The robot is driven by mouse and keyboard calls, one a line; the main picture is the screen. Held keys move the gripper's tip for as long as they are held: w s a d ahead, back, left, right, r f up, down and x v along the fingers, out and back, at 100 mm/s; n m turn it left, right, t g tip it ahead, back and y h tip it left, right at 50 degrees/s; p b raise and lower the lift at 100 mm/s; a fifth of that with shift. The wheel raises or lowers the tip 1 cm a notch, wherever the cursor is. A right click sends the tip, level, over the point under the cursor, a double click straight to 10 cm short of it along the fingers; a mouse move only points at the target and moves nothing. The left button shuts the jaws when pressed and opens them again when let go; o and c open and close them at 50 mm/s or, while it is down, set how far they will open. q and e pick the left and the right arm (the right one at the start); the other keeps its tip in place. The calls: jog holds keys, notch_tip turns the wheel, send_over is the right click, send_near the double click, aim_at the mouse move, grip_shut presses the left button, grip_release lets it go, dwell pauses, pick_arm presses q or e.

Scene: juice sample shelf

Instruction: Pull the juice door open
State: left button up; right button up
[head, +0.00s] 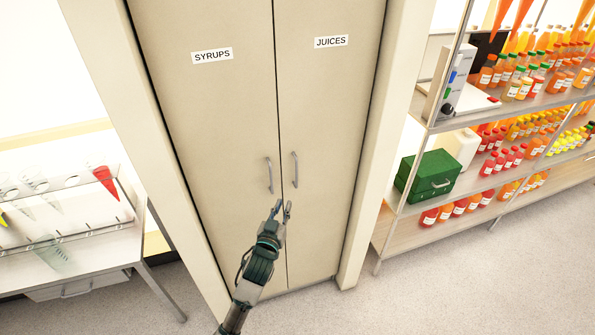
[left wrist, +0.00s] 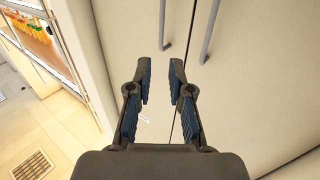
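The cream right door (head: 335,120), labelled JUICES, is shut beside the left door (head: 215,120), labelled SYRUPS. The juice door has a grey vertical bar handle (head: 295,170) near the middle seam; the syrups handle (head: 269,175) is just left of it. My left gripper (head: 282,206) is open and empty, just below the juice handle in the head view. In the left wrist view its fingers (left wrist: 159,69) are apart, with the end of the juice handle (left wrist: 163,25) just beyond the tips and the syrups handle (left wrist: 210,30) to the right. My right gripper is not in view.
A metal shelf (head: 440,127) with many juice bottles and a green box (head: 428,177) stands to the right. A table (head: 90,255) with a clear rack stands to the left. The floor (head: 390,300) before the doors shows no obstacle.

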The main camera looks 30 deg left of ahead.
pick_arm(q)
jog(key=x, duration=1.7)
jog(key=shift+w+a+f+p, duration=0.1)
jog(key=shift+a+f+p, duration=0.05)
jog(key=shift+f+p, duration=0.15)
grip_shut()
